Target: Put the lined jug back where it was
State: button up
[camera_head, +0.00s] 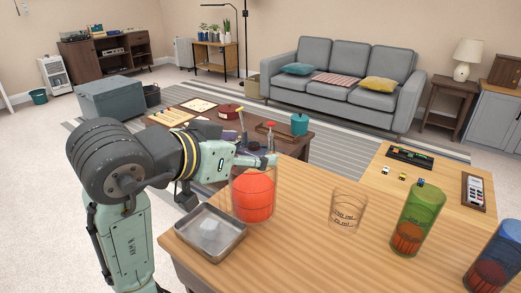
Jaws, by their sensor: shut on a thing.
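My gripper (268,161) is at the rim of a clear, straight-sided container (234,184) and is shut on it. A rounded orange-red thing with thin dark lines (253,197) shows inside it. The container is upright over the left part of the wooden table (300,255); I cannot tell whether its base touches the top. A clear jug with dark measuring lines and lettering (348,211) stands upright on the table to the right, apart from my gripper. I cannot tell for sure which of the two is the lined jug.
A metal tray (243,238) lies at the table's left corner, close to the held container. A green glass (417,220) and a blue glass (497,262), both with orange-red contents, stand at the right. The table's front middle is clear.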

aim_at(259, 147)
jog(key=shift+w+d+f+p, duration=0.35)
jog(key=shift+w+f, duration=0.35)
jog(key=shift+w, duration=0.85)
jog(key=shift+w+d+f+p, duration=0.35)
jog(key=shift+w+f, duration=0.35)
jog(key=shift+w, duration=0.85)
jog(key=shift+w+d+f+p, duration=0.35)
jog(key=shift+w+f, duration=0.35)
jog(key=shift+w, duration=0.85)
jog(key=shift+f, duration=0.1)
jog(key=o, duration=1.9)
jog(key=shift+f, duration=0.1)
jog(key=shift+o, duration=0.2)
jog(key=shift+r, duration=0.25)
jog(key=b+v, duration=0.2)
jog(key=v, duration=1)
jog(key=shift+f, duration=0.1)
